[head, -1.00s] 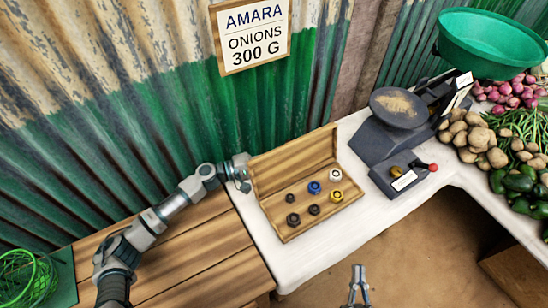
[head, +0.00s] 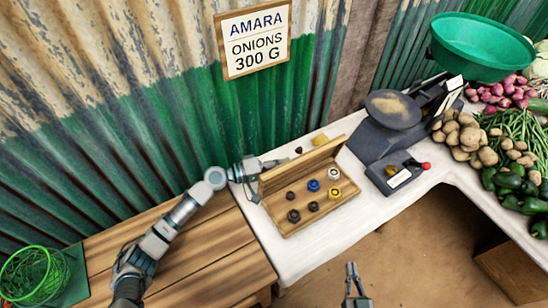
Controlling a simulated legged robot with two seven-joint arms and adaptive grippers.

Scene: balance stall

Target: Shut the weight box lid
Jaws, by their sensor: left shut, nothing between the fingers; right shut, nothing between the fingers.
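The wooden weight box (head: 302,226) stands on the white-covered table. Its hinged lid (head: 304,164) is open, standing up steeply along the back edge of the box. Several weights sit inside, among them a blue one (head: 313,185), a white one (head: 334,173) and a yellow one (head: 334,193). My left gripper (head: 282,162) is shut and empty, behind the lid near its left end; whether it touches the lid is hard to tell. My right gripper (head: 351,270) is shut and empty, low in front of the table, away from the box.
A dark balance scale (head: 388,140) stands right of the box, with a green basin (head: 480,45) and vegetables beyond. A small yellow object (head: 320,139) and a dark one (head: 298,150) lie behind the lid. The corrugated wall is close behind.

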